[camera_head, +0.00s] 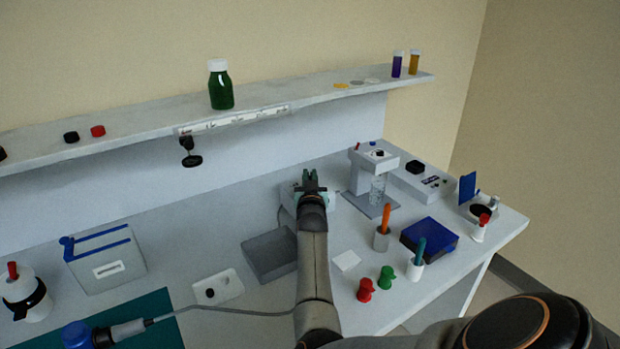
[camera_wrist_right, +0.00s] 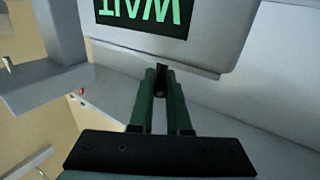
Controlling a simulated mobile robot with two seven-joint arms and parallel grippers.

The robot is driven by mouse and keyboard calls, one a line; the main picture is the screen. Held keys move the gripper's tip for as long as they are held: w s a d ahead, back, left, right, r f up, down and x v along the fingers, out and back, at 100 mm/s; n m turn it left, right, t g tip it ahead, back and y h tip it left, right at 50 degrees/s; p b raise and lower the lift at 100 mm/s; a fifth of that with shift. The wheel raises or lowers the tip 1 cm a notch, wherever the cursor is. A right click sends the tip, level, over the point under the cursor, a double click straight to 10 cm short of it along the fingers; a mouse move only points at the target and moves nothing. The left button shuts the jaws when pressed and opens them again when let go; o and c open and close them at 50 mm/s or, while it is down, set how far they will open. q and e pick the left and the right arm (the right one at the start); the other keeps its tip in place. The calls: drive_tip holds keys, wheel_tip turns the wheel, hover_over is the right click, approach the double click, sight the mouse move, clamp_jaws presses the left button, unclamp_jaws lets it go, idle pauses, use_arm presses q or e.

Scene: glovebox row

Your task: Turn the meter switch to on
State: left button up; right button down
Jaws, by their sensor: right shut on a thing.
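The meter (camera_head: 286,196) is a pale box on the bench, mostly hidden behind my right gripper (camera_head: 311,184) in the head view. In the right wrist view its pale face (camera_wrist_right: 225,45) fills the upper middle. Its dark screen (camera_wrist_right: 150,15) shows green letters, upside down and cut off at the top, that look like "WAIT". A small black switch (camera_wrist_right: 161,68) is at the face's edge. My right gripper (camera_wrist_right: 161,88) has its green fingers close together on the switch. Its exact position is hard to read. My left gripper is not in view.
A grey box (camera_head: 268,254) stands left of my right arm. Pen cups, a blue-topped box (camera_head: 429,238) and red and green pieces (camera_head: 386,277) occupy the right front. A shelf (camera_head: 300,98) runs above.

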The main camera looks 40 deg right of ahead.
drive_tip(key=c, duration=0.9)
unclamp_jaws()
drive_tip(key=shift+r, duration=0.1)
